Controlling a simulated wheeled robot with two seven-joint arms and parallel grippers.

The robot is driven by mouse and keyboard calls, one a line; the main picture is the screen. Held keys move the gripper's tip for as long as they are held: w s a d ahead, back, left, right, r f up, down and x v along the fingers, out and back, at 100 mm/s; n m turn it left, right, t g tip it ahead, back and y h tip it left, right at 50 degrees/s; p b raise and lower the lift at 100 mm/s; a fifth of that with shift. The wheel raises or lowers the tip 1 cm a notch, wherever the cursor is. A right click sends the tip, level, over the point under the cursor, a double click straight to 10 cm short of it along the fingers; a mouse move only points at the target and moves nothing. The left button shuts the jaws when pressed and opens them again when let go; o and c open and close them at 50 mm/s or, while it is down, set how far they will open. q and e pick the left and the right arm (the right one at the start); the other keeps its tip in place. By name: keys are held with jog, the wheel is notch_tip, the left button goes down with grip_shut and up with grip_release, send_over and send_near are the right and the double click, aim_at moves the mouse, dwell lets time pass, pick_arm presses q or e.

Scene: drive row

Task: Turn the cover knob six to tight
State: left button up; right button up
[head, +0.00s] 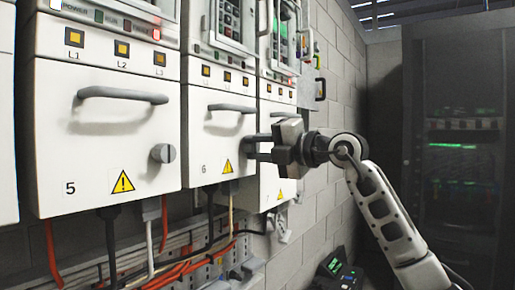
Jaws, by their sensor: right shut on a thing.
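The white cover six (203,140) hangs on the wall row with its printed 6, a grey bar handle (232,107) and a yellow warning triangle (227,167). My right gripper (252,147) comes in from the right, with its two dark fingers at the right edge of cover six. It is shut on the cover's knob, which the fingers mostly hide, so its turn angle cannot be told. My left gripper is not in view.
Cover five (110,150) with its round grey knob (163,153) is at left. Cover seven (270,185) is partly behind my right gripper. Orange, black and white cables (165,270) run below. A dark rack (455,150) stands at right, and a lit device (340,270) sits low.

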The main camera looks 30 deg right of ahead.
jog(key=o, duration=1)
pick_arm(q)
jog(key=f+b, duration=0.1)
jog(key=b, duration=0.2)
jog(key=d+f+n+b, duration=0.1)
jog(key=b, duration=0.2)
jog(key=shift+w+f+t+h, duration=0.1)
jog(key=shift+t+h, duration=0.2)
pick_arm(e)
jog(key=v, duration=1.6)
